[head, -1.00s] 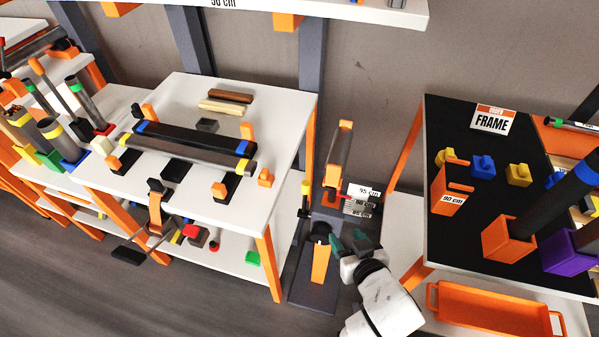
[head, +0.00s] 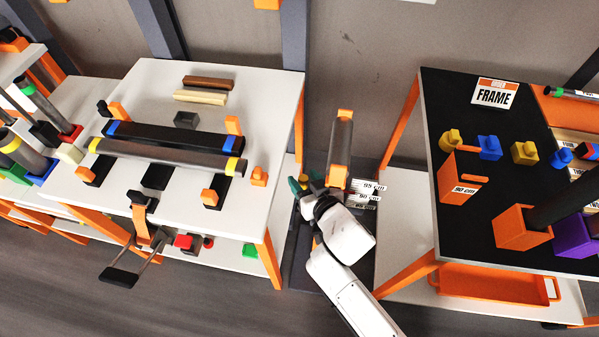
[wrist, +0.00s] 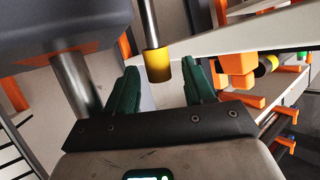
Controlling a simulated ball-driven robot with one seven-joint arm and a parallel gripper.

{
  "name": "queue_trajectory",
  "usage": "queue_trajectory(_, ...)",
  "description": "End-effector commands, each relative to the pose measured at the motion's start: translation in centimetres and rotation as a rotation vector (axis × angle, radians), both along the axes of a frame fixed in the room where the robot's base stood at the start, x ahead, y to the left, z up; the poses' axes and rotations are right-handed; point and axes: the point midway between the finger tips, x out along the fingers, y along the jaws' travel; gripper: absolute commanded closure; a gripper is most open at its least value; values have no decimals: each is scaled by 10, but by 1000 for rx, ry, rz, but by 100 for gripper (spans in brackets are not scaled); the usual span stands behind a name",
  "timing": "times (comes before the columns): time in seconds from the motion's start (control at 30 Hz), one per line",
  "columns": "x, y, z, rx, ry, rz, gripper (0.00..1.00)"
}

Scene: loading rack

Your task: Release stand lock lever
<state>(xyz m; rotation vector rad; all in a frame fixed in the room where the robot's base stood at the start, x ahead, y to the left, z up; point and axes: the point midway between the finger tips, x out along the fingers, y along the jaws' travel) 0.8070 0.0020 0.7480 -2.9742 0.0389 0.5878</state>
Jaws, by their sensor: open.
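The stand (head: 340,150), with a grey bar held between orange end pieces, rises between the two tables in the head view. A grey rod with a yellow tip (wrist: 157,64), which looks like the lock lever, hangs down in the wrist view. My gripper (head: 299,183) is beside the stand on its left, below the bar. In the wrist view my gripper (wrist: 155,90) is open, with the yellow tip appearing between its green fingers. I cannot tell whether either finger touches it. The lever's root is out of frame.
The left white table (head: 260,100) holds bars, blocks and orange stops; its edge is close to my gripper. Height labels (head: 368,187) show right of the stand. A black-topped table (head: 450,110) with orange and purple holders stands farther right. A dark body (wrist: 65,25) and a metal post (wrist: 77,85) fill the wrist view's left.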

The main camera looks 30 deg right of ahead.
Motion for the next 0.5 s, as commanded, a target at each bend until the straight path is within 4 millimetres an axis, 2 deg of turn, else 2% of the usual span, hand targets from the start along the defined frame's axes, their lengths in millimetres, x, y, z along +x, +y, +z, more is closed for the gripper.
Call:
queue_trajectory(0.03, 9, 0, -3, 0, -2, 0, 47)
queue_trajectory(0.2, 26, -1, -11, 0, -1, -1, 47)
queue_trajectory(0.5, 34, -1, -14, 1, 0, -1, 47)
